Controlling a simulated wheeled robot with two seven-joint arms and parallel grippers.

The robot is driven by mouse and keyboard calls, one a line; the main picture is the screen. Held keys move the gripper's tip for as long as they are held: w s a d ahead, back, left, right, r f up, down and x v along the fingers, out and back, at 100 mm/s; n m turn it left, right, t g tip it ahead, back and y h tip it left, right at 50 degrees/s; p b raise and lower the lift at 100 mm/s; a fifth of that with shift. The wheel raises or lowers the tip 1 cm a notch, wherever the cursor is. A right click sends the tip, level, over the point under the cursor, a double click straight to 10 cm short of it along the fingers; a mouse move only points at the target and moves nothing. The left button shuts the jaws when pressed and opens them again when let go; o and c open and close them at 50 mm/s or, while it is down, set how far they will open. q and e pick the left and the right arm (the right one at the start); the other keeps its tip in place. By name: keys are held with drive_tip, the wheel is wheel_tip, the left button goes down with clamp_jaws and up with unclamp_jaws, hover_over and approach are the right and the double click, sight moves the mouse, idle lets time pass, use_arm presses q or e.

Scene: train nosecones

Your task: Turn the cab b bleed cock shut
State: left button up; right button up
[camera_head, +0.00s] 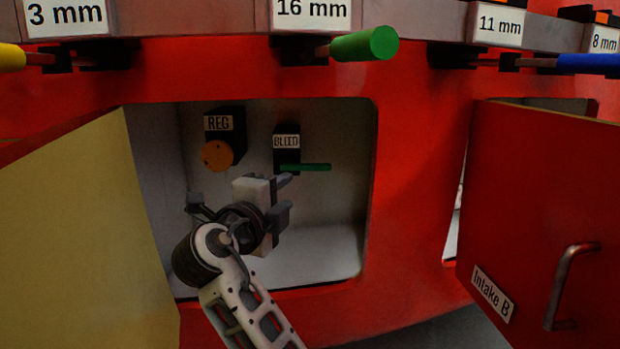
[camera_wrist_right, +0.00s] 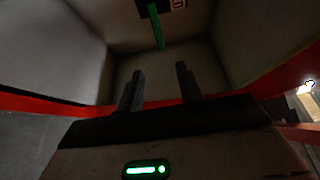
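The bleed cock is a thin green lever (camera_head: 305,167) on a dark block labelled BLEED (camera_head: 286,142), on the back wall of an open compartment. In the head view the lever lies level and points right. It also shows in the right wrist view (camera_wrist_right: 156,25), ahead of and above the fingers. My right gripper (camera_head: 284,196) is inside the compartment, just below the lever and apart from it. Its two fingers are spread with nothing between them, as the right wrist view (camera_wrist_right: 160,88) also shows. My left gripper is not in view.
An orange knob (camera_head: 217,155) labelled REG sits left of the cock. The compartment's open door (camera_head: 85,240) stands at left. A red Intake B door (camera_head: 545,200) with a handle stands open at right. Tools with coloured handles, including a green one (camera_head: 365,45), hang along the rail above.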

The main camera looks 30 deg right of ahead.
sight(317, 168)
drive_tip(key=x, duration=1.4)
drive_tip(key=shift+w+d, duration=0.2)
drive_tip(key=shift+d, duration=0.05)
drive_tip(key=shift+f, duration=0.1)
clamp_jaws()
